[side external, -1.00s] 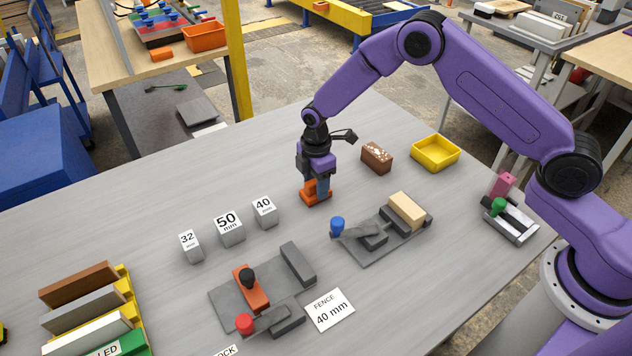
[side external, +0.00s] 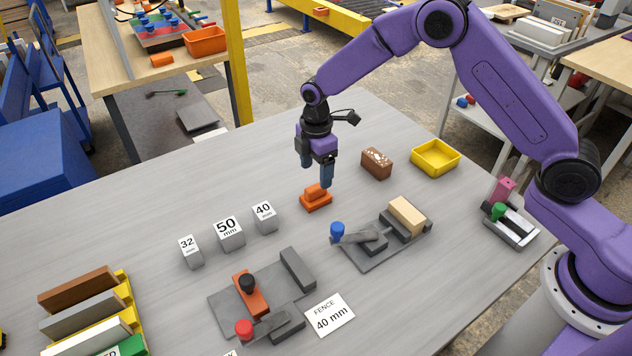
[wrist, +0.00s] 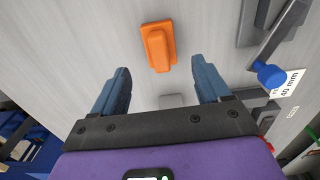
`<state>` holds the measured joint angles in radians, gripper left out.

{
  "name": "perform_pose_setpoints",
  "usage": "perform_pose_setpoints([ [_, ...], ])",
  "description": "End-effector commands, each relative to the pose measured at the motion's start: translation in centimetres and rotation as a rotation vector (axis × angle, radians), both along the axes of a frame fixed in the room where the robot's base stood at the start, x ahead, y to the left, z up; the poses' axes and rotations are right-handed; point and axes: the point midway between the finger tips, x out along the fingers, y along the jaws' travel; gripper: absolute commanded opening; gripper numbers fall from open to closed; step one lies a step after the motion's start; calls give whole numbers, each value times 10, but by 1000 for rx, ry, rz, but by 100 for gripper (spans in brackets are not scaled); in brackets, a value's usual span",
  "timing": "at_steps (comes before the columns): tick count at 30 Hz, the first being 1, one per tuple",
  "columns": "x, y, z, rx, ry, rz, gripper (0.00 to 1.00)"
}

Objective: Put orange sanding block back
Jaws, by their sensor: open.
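The orange sanding block (side external: 316,199) lies on the grey table, a flat base with a raised grip on top. It also shows in the wrist view (wrist: 158,46), ahead of and between the fingers. My gripper (side external: 317,176) is open and empty, just above the block, with its fingers apart from it. In the wrist view my gripper (wrist: 160,85) has its two blue-grey fingers spread wide.
A brown block (side external: 376,163) and a yellow tray (side external: 435,157) stand to the right. A blue-knobbed clamp fixture (side external: 362,262) is in front right. Grey size blocks (side external: 229,234) stand to the left. Bare table lies behind and left of the sanding block.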

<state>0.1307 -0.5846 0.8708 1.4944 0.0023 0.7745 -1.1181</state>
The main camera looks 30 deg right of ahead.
Motion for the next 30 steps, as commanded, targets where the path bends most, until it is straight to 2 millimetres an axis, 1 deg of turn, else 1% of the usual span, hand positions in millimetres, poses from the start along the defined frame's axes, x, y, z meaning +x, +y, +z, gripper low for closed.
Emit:
perform_pose_setpoints([
  [1,1,1,11,2,-4,0,76],
  [3,1,1,24,2,-4,0,76],
  [6,1,1,38,1,-3,0,76],
  [9,1,0,48,1,-2,0,76],
  [12,0,0,54,0,0,1,76],
  [19,0,0,56,0,0,0,76],
  [21,-3,1,58,0,0,-3,76],
  [23,-10,2,64,1,-3,-11,76],
  [26,-32,5,80,3,-5,-39,76],
  [29,-67,6,100,6,-8,-83,76],
  [30,-83,5,107,7,-9,-102,76],
])
